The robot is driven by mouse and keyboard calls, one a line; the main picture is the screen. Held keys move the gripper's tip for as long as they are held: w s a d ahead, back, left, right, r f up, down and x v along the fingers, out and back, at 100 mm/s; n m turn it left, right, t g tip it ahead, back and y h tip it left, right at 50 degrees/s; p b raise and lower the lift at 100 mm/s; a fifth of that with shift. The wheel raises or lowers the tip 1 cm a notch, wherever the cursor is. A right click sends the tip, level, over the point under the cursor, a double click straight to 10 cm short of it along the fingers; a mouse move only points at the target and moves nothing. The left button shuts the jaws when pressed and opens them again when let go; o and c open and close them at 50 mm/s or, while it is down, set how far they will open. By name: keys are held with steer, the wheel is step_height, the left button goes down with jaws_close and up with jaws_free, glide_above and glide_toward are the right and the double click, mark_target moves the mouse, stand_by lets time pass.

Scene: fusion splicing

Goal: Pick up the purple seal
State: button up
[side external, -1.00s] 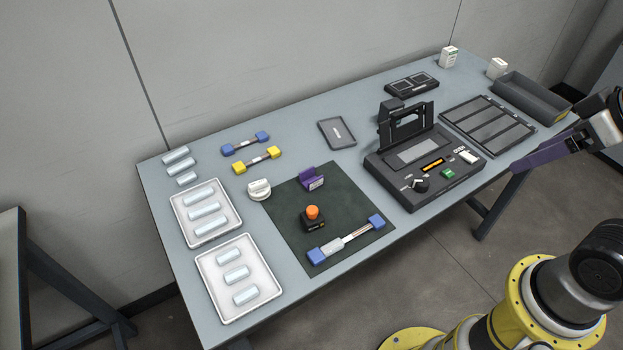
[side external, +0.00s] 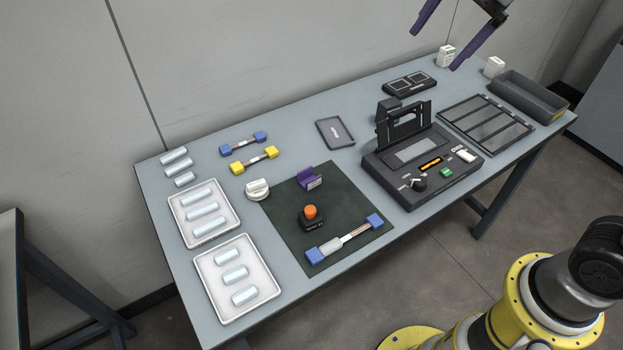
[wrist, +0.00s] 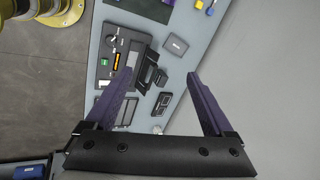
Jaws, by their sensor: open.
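The purple seal (side external: 309,177), a small purple piece with a pale label on its front, sits on the dark green mat (side external: 345,205). My gripper (side external: 437,48) has long purple fingers and is high above the back right of the table, far from the seal. It is open and empty. In the wrist view its fingers (wrist: 160,74) are spread wide with the splicer beyond them.
The black splicer (side external: 420,185) stands with its lid up to the right of the mat. On the mat are an orange-knobbed tool (side external: 311,215) and a blue-ended holder (side external: 345,240). A white piece (side external: 257,190) stands left of the seal. A grey bin (side external: 530,97) lies far right.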

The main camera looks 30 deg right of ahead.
steer(key=w+a+f+m+g, duration=0.25)
steer(key=w+a+f, duration=0.3)
steer(key=w, duration=0.45)
steer(key=g, duration=0.2)
glide_above(309, 175)
step_height(309, 175, down, 15)
steer(key=shift+h, duration=0.3)
steer(key=f, duration=0.3)
steer(key=s+f, duration=0.1)
steer(key=f, duration=0.3)
steer(key=a+f, duration=0.1)
steer(key=f, duration=0.3)
steer(key=shift+s, duration=0.15)
steer(key=shift+d+f, duration=0.1)
steer(key=shift+f, duration=2.85)
jaws_close()
